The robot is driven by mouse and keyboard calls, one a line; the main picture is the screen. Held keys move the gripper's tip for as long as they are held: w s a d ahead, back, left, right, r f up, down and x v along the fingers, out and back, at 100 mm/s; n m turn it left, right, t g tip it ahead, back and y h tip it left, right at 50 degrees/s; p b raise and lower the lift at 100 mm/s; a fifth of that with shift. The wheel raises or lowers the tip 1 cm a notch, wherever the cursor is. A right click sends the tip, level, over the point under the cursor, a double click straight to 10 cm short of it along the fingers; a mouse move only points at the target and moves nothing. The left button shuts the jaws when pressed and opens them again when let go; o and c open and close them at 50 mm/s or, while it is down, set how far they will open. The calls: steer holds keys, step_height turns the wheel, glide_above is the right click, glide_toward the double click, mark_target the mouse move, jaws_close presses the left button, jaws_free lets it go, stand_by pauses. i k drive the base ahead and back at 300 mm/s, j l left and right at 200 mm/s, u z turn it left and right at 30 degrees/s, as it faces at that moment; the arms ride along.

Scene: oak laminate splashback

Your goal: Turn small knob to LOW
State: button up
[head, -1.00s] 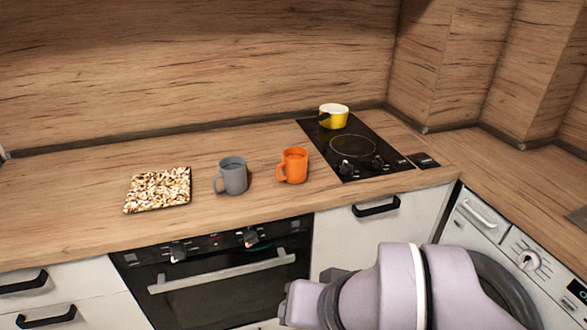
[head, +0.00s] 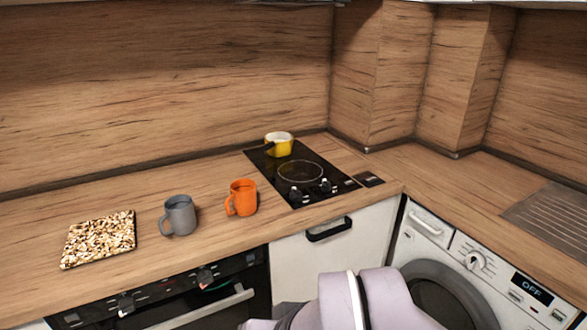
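The black two-zone hob (head: 262,163) is set into the counter. Two dark knobs stand side by side at its front, a left knob (head: 296,195) and a right knob (head: 325,186). I cannot tell which is smaller, and their markings are too small to read. The front cooking zone (head: 300,172) is bare. A yellow pot (head: 279,145) stands on the rear zone. My lilac arm crosses the bottom of the head view, in front of the cabinet below the hob. My gripper is out of the picture.
An orange mug (head: 242,198), a grey mug (head: 179,216) and a speckled board (head: 98,240) stand left of the hob. The oven (head: 215,275) has knobs too. The washing machine's dial (head: 474,260) is at right, its display reading OFF.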

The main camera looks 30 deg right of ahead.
mark_target(325, 185)
steer(key=i+l, duration=0.15)
steer(key=i, duration=0.25)
steer(key=i+l+z, duration=0.1)
steer(key=i, duration=0.25)
steer(key=i+l, duration=0.2)
steer(key=i, duration=0.2)
